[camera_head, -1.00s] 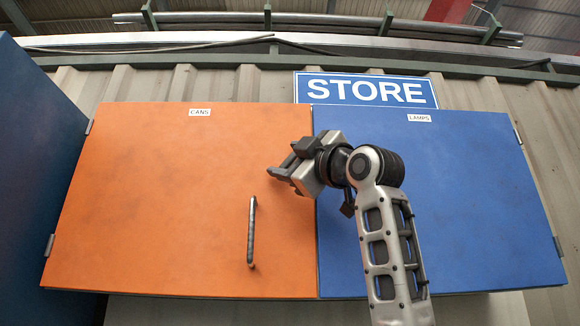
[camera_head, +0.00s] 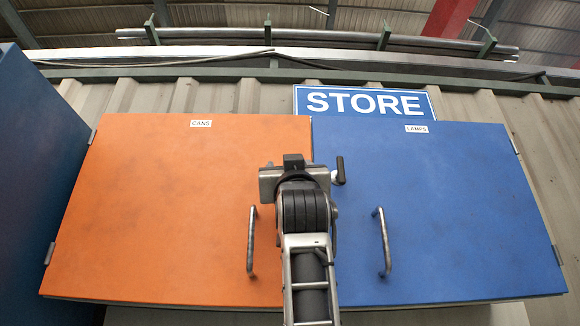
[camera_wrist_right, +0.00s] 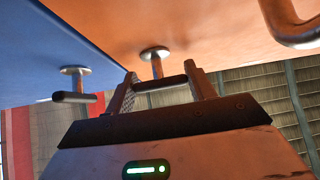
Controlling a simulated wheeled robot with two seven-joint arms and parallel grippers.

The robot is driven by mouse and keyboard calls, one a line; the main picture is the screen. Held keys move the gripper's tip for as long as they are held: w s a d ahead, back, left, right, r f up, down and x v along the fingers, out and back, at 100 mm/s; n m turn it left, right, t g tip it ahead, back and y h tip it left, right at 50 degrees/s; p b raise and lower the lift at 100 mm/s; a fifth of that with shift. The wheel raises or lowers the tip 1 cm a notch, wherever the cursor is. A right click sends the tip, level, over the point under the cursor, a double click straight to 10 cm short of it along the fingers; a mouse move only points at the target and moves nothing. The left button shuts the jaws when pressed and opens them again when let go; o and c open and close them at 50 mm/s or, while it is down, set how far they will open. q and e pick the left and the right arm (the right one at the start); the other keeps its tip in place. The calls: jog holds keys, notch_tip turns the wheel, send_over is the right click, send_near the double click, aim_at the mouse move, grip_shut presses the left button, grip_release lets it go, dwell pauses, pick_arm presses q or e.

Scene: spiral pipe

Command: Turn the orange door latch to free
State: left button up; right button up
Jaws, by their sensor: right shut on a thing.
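The orange door (camera_head: 160,220), labelled CANS, is closed beside the blue door (camera_head: 450,220). In the right wrist view, the orange door latch (camera_wrist_right: 155,56) has a round base on the orange door near the seam and a dark grip bar. My right gripper (camera_wrist_right: 163,86) has its two fingers around this bar and is shut on it. In the head view my right gripper (camera_head: 293,165) is in front of the orange door's right edge and hides the latch. My left gripper is not in view.
A similar latch (camera_head: 338,171) on the blue door is just right of my gripper; it also shows in the wrist view (camera_wrist_right: 75,86). Metal pull handles stand out from the orange door (camera_head: 251,240) and blue door (camera_head: 382,242), either side of my arm.

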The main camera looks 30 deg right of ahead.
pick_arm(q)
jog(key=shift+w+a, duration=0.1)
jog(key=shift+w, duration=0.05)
pick_arm(e)
jog(key=shift+m+g+h, duration=0.6)
jog(key=shift+m+h, duration=0.5)
jog(key=shift+m, duration=0.2)
jog(key=o, duration=1)
jog(key=shift+w, duration=0.1)
jog(key=shift+f, duration=0.1)
pick_arm(q)
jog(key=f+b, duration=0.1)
jog(key=b, duration=0.2)
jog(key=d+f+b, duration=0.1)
jog(key=b, duration=0.2)
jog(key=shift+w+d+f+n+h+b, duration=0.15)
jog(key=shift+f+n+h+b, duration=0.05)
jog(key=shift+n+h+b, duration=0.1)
pick_arm(e)
jog(key=v, duration=1.6)
